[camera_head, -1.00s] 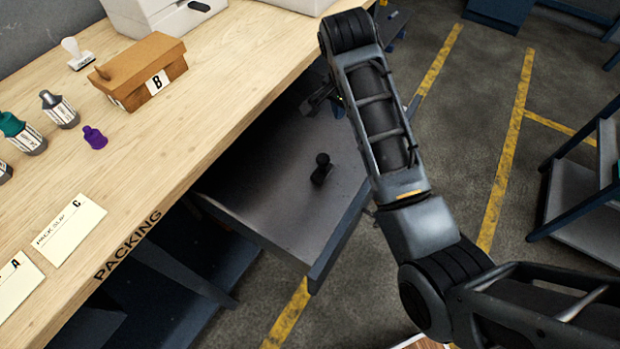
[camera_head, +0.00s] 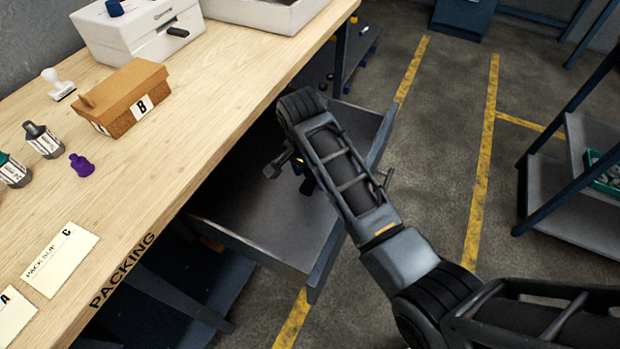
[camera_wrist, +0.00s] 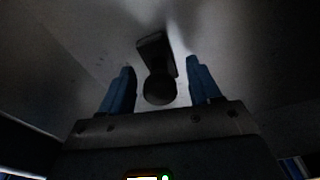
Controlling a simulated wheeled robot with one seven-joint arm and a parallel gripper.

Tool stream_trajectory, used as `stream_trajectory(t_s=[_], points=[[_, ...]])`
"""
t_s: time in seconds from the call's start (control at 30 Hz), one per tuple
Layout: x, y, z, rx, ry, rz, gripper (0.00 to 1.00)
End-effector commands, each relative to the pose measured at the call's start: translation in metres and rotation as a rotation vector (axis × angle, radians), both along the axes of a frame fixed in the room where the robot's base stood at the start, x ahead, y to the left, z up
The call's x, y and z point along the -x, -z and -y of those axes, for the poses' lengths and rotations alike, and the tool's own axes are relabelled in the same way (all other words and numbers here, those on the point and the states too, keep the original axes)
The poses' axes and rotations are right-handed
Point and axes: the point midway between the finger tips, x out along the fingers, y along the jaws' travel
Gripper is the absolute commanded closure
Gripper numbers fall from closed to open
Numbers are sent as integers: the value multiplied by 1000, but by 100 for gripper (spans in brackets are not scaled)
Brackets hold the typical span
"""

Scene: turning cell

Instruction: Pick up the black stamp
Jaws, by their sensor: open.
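The black stamp (camera_wrist: 158,72) is in the wrist view, with a round knob towards me and a blocky base beyond it. It stands in the open grey drawer (camera_head: 265,218) under the packing bench. My gripper (camera_wrist: 160,68) is open, with one blue finger on each side of the stamp; gaps show between the knob and both fingers. Whether the fingers are level with the stamp is hard to tell in the dark picture. In the head view my gripper (camera_head: 290,172) is low over the drawer, and my arm mostly hides the stamp.
The packing bench (camera_head: 190,150) overhangs the drawer at the left. On it are a cardboard box B (camera_head: 125,98), a white-handled stamp (camera_head: 57,84), a purple piece (camera_head: 81,165), bottles and pack slips. The drawer walls surround my gripper. Open floor lies to the right.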

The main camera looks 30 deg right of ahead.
Motion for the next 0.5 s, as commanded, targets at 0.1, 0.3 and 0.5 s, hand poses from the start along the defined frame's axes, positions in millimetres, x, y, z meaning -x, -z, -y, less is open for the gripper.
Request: stream_trajectory(t_s=[0.1, 0.3, 0.5], points=[[0, 0, 0, 0, 0, 0, 37], [0, 0, 0, 0, 0, 0, 50], [0, 0, 0, 0, 0, 0, 69]])
